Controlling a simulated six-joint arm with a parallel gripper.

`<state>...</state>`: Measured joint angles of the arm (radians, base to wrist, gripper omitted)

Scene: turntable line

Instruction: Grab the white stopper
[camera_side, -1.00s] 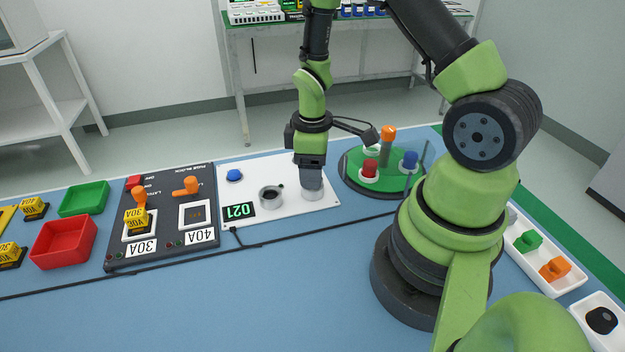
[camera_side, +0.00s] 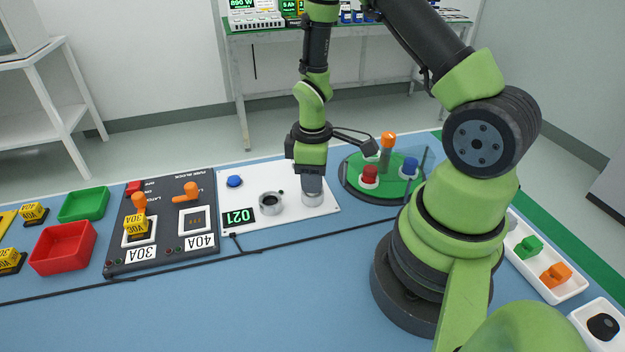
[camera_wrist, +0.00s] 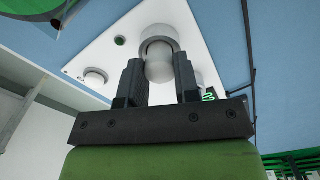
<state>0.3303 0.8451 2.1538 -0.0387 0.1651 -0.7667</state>
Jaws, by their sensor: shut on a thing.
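A grey ring and a wider white round part show just beyond the knob.
Left of my gripper is an open metallic cup (camera_side: 270,203). A blue button (camera_side: 234,181) and a display (camera_side: 239,215) are on the panel. Close on the right is the green turntable (camera_side: 352,178) with red (camera_side: 370,172), blue (camera_side: 410,165) and orange-topped (camera_side: 388,140) pieces.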

